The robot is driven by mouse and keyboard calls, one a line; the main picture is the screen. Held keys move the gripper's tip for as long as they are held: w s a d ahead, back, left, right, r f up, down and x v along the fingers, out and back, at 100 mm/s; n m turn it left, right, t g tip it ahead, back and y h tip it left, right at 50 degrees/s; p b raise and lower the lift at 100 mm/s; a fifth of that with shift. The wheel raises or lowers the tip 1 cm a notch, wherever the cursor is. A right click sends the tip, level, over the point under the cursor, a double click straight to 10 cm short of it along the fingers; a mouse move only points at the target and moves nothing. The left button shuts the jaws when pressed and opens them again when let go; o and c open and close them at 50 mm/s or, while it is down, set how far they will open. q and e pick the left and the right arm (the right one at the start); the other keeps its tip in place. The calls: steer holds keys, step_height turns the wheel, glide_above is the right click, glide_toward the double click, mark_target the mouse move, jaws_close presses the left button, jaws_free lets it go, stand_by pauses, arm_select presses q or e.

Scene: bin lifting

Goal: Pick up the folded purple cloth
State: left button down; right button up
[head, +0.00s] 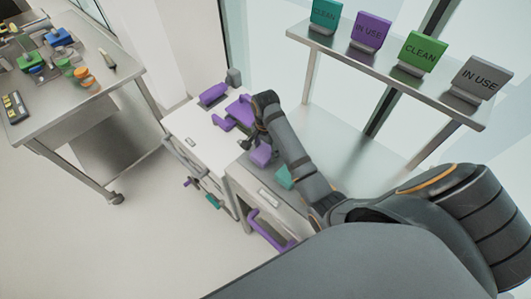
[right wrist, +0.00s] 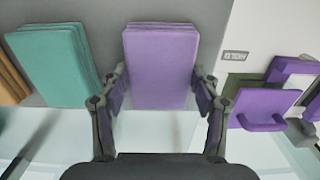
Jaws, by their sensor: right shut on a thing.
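The folded purple cloth (right wrist: 160,62) is a flat layered block in the middle of the right wrist view. In the head view the purple cloth (head: 261,155) shows just below my right gripper (head: 256,140), on top of the near white cabinet. In the wrist view the two fingers of my right gripper (right wrist: 160,88) are on either side of the near end of the cloth, and it is shut on it. I cannot tell whether the cloth is clear of the surface. My left gripper is not in view.
A folded teal cloth (right wrist: 55,65) lies left of the purple one in the wrist view. Purple items (head: 238,112) sit on the far white cabinet (head: 195,125). A shelf (head: 385,75) with CLEAN and IN USE signs stands at right, a metal table (head: 60,100) at left. Floor between is clear.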

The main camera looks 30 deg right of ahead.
mark_target(266, 153)
steer(key=shift+w+r, duration=0.1)
steer(key=shift+r, duration=0.5)
steer(key=r, duration=0.1)
steer(key=s+r+p, duration=0.1)
steer(key=r, duration=0.1)
steer(key=shift+a+r, duration=0.15)
steer(key=shift+r, duration=0.05)
steer(key=s+a+r+p, duration=0.3)
steer(key=s+r+p, duration=0.5)
steer(key=s, duration=0.4)
steer(key=shift+s+a+r+p, duration=0.15)
steer(key=shift+s+a+p, duration=0.2)
steer(key=shift+p, duration=0.3)
